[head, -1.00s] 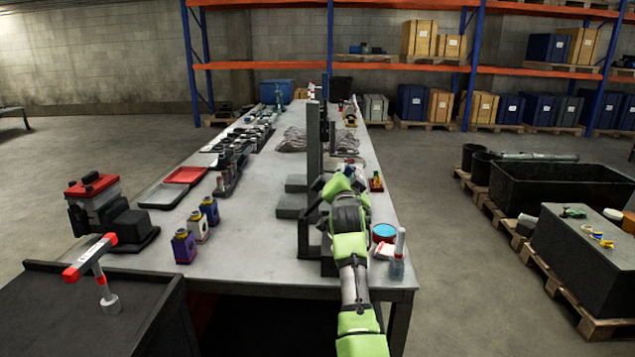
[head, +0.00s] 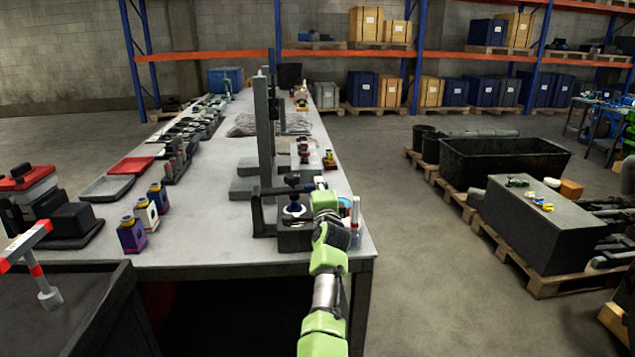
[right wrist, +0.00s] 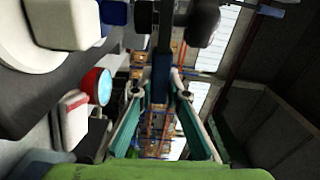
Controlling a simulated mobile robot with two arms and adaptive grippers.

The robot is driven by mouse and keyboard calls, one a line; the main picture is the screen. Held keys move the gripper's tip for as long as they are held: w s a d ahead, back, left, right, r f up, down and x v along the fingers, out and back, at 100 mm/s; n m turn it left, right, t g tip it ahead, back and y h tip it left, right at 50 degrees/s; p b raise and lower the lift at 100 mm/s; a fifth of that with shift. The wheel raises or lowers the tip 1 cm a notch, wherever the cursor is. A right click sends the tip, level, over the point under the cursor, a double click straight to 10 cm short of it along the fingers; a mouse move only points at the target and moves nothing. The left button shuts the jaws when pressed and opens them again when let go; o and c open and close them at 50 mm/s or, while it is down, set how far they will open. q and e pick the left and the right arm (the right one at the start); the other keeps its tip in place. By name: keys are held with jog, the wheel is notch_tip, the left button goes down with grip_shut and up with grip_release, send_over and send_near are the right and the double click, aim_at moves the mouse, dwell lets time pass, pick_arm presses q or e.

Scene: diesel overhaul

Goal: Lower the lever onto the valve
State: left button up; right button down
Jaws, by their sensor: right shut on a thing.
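The dark lever (head: 272,190) is a roughly level bar in the head view, running from a short post at its left toward my right gripper. A black round knob (head: 292,180) sits along it. The valve (head: 294,208), a purple and white part, is under the knob on a dark block (head: 294,238); whether they touch is unclear. My right gripper (head: 322,188) is shut on the lever's right end. In the right wrist view, a dark bar (right wrist: 161,72) lies between the green-sided fingers (right wrist: 160,95). My left gripper is out of view.
A tall dark column (head: 264,130) stands behind the fixture on the grey bench (head: 215,225). Several small bottles (head: 146,217) stand to the left. A clear bottle (head: 355,214) is just right of my gripper, near the bench edge.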

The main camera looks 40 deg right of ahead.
jog(key=shift+f+m, duration=0.3)
jog(key=shift+f, duration=0.05)
dwell(0.3)
jog(key=c, duration=2)
grip_release()
jog(key=shift+w, duration=0.1)
jog(key=shift+o, duration=0.2)
jog(key=shift+w+f, duration=0.1)
jog(key=shift+f, duration=0.1)
jog(key=shift+s+a, duration=0.1)
jog(key=shift+s, duration=0.1)
jog(key=v, duration=0.7)
